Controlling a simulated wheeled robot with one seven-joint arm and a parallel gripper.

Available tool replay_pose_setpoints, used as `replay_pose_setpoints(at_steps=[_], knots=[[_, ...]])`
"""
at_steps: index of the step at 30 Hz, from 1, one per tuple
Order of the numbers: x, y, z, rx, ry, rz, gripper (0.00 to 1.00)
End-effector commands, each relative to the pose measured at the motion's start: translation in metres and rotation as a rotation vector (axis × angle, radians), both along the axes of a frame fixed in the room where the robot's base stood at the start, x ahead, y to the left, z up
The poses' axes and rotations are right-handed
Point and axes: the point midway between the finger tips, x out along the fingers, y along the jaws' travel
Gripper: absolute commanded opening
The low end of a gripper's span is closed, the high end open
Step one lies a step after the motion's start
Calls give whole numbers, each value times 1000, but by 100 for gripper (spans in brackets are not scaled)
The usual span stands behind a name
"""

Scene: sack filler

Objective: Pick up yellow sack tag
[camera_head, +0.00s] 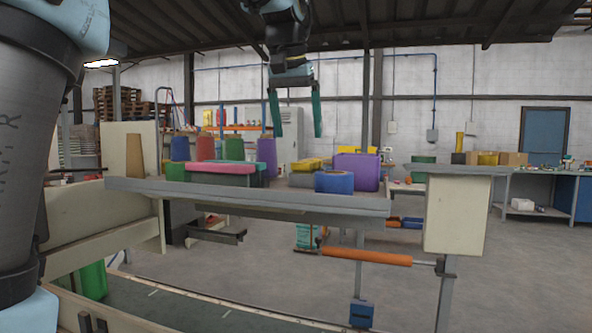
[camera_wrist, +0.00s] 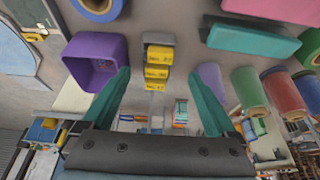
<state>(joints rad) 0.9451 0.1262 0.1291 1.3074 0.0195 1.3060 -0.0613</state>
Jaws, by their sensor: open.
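Yellow sack tags (camera_wrist: 157,73) sit in a short stepped row at a grey holder (camera_wrist: 157,40) in the wrist view, with small dark print on their faces. In the head view yellow pieces (camera_head: 306,164) show on the table, left of the purple bin (camera_head: 357,171). My gripper (camera_head: 299,136) is open and empty, pointing down above the table. In the wrist view its two teal fingers (camera_wrist: 157,75) stand on either side of the tags, apart from them as far as I can see. The height gap is hard to judge.
The purple bin (camera_wrist: 95,62) is close to one finger. A teal block (camera_wrist: 253,38), a pink-topped block (camera_head: 221,167) and several coloured rolls (camera_wrist: 250,92) stand on the other side.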

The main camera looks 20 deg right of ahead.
Motion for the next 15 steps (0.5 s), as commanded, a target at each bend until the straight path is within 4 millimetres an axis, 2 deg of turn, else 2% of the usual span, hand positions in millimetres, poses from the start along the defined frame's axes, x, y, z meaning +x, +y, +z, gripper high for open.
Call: replay_pose_setpoints(at_steps=[3, 10, 15], knots=[[6, -6, -16, 4, 3, 0, 92], [17, -14, -35, 9, 7, 2, 92], [26, -17, -58, 8, 8, 1, 92]])
